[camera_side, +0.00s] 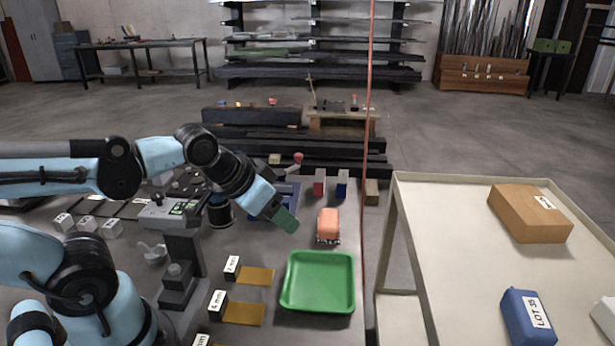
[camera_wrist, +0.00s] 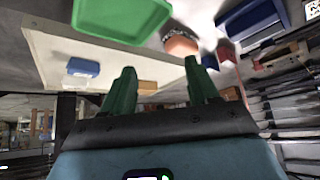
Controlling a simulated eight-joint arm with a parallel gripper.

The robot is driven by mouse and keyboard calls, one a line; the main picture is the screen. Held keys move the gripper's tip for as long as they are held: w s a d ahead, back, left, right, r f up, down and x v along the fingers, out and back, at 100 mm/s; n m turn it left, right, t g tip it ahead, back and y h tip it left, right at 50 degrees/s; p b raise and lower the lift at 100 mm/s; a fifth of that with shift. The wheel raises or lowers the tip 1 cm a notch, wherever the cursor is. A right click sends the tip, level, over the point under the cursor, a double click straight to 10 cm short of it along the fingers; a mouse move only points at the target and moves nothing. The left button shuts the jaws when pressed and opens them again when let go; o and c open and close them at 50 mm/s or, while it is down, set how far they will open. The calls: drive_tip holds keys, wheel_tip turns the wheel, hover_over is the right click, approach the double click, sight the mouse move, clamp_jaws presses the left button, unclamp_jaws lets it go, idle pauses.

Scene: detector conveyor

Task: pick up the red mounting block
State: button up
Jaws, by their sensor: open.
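In the side view a small upright red block (camera_side: 319,188) with a pale top stands at the far side of the grey work table, beside a similar blue block (camera_side: 342,188). My gripper (camera_side: 285,221) has green fingers and hangs above the table, nearer the camera and left of the red block, well apart from it. In the wrist view my gripper (camera_wrist: 162,80) is open, with nothing between its two green fingers.
A brush with a salmon-coloured top (camera_side: 328,222) lies behind a green tray (camera_side: 289,300). A blue bin (camera_side: 291,189) is left of the red block. A small tan block (camera_side: 372,192) stands to the right. A thin red vertical line (camera_side: 368,130) crosses the view beside the pale cart (camera_side: 450,260).

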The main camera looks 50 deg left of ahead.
drive_tip(key=w+a+n+y, duration=0.4)
drive_tip(key=w+a, duration=0.2)
drive_tip(key=w, duration=0.4)
drive_tip(key=n+t+y, duration=0.2)
drive_tip(key=n+y, duration=0.3)
approach(320, 178)
drive_tip(key=shift+w+a+f+t, duration=0.15)
drive_tip(key=shift+w+a, duration=0.3)
drive_tip(key=shift+w, duration=0.05)
drive_tip(key=shift+w+a+f+t, duration=0.15)
drive_tip(key=shift+w+a, duration=0.25)
drive_tip(key=shift+w, duration=0.05)
drive_tip(key=x, duration=0.4)
drive_tip(key=shift+s+a+f, duration=0.2)
drive_tip(key=shift+f, duration=0.3)
drive_tip(key=shift+w+a+f, duration=0.2)
drive_tip(key=shift+w+a, duration=0.1)
drive_tip(key=shift+w, duration=0.05)
clamp_jaws()
